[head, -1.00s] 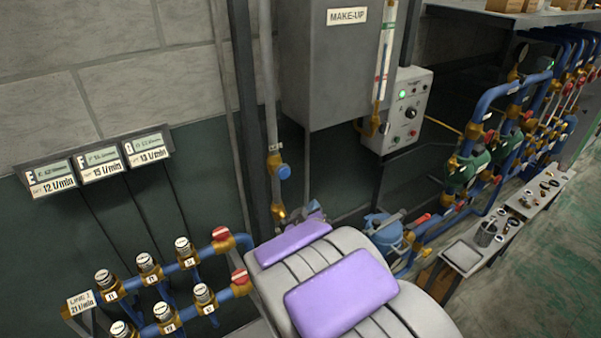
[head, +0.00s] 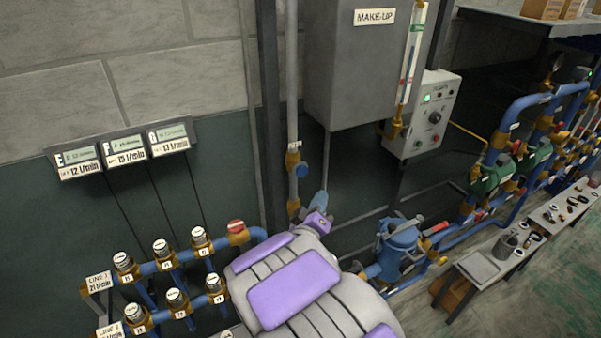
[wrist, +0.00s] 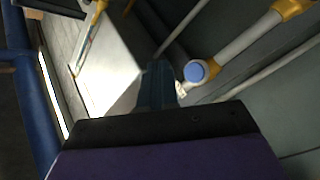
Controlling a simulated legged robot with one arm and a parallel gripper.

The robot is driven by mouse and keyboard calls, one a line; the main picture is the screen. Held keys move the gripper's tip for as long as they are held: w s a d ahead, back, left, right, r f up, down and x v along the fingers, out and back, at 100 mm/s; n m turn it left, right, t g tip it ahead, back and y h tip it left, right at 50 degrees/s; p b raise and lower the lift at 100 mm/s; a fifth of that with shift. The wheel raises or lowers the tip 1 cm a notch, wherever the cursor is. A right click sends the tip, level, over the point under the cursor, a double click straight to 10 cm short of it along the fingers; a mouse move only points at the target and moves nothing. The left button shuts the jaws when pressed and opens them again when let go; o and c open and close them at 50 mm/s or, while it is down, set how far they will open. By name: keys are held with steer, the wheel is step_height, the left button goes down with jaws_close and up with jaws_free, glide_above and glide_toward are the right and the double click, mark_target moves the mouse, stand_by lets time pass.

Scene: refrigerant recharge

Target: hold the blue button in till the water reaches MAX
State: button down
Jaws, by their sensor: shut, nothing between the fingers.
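The blue button (head: 302,169) is a round cap on a brass fitting of the grey vertical pipe. It also shows in the wrist view (wrist: 196,71), right of the fingers. My gripper (head: 322,200) is shut and empty, just below and right of the button in the head view. In the wrist view its fingertips (wrist: 158,72) appear left of the button, with a visible gap. The grey MAKE-UP tank (head: 350,70) hangs above, with a sight tube (head: 411,62) on its right side. The tube has green, red and blue marks; its water level is too small to read.
A control box (head: 430,114) with a lit green lamp is right of the tank. Blue pipes with brass valves (head: 160,262) run at lower left under flow displays (head: 124,150). A blue pump-like unit (head: 400,240) and a bench (head: 480,265) stand at right.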

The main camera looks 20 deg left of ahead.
mark_target(301, 171)
steer(key=w+a+p, duration=0.3)
steer(key=w+a, duration=0.2)
steer(key=shift+a, duration=0.3)
steer(key=shift+w+d, duration=0.1)
steer(key=shift+d, duration=0.05)
steer(key=shift+w+a+r+p, duration=0.15)
steer(key=shift+w+a+p, duration=0.55)
steer(key=shift+p, duration=0.75)
stand_by(5.6)
